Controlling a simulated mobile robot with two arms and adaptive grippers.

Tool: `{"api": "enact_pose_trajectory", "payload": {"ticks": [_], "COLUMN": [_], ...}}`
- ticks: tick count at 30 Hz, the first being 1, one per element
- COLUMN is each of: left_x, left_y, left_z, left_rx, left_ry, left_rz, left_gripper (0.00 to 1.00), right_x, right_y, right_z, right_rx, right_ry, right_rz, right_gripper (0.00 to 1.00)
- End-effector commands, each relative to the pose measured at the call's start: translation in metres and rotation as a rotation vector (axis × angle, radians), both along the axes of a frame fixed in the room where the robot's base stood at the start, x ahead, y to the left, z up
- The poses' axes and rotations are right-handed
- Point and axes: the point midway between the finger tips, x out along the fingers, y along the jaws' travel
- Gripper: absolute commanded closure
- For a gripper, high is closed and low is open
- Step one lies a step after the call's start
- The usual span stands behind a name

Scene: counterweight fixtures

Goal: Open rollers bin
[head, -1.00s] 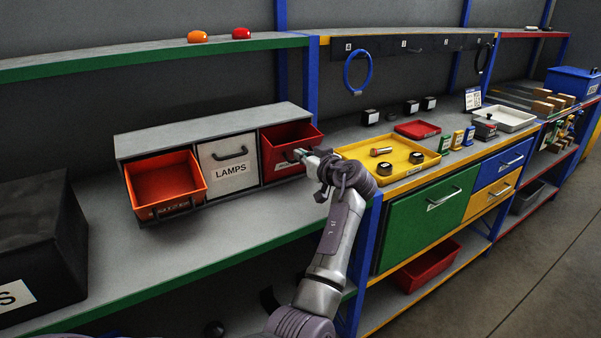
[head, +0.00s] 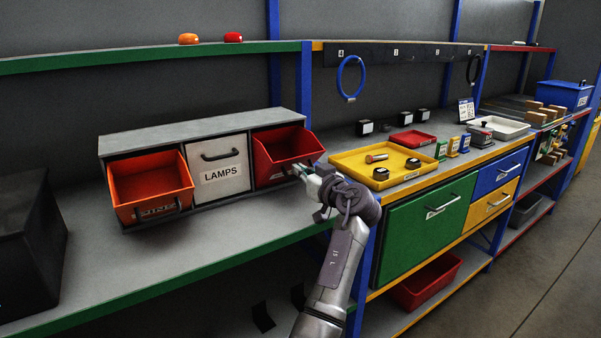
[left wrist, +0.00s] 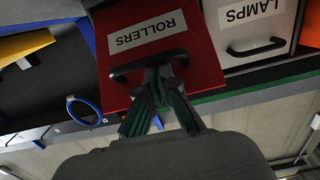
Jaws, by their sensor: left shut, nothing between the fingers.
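The red rollers bin (head: 284,150) is tilted out of the right slot of the grey cabinet, with its top open. In the left wrist view its red front (left wrist: 160,45) carries the label "ROLLERS", upside down, and a dark handle (left wrist: 148,64). My left gripper (head: 303,172) is at the front of this bin. In the left wrist view its fingertips (left wrist: 160,76) meet at the handle; they are shut with nothing held between them. Whether they touch the handle I cannot tell. My right gripper is not in view.
The white lamps bin (head: 221,170) is shut beside it, and an orange bin (head: 152,185) is tilted open at the left. A yellow tray (head: 350,160) with small parts lies right of my arm. A black box (head: 25,245) stands at the left.

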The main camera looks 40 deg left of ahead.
Motion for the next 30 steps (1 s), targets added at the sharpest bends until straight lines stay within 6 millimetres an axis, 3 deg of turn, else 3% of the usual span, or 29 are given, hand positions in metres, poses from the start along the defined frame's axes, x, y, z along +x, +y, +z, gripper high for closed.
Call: {"api": "enact_pose_trajectory", "payload": {"ticks": [8,21,30], "left_x": [-0.002,-0.027,-0.029], "left_y": [-0.007,-0.065,-0.070], "left_z": [0.000,0.002,0.002], "left_rx": [0.000,-0.001,0.000], "left_ry": [-0.001,0.000,0.001], "left_rz": [-0.003,-0.001,0.000], "left_gripper": [1.00,1.00,1.00], "right_x": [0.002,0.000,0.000], "right_y": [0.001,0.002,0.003], "right_z": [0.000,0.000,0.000], "right_rx": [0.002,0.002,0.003], "right_ry": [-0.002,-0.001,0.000], "right_rz": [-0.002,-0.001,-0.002], "right_gripper": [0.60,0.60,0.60]}}
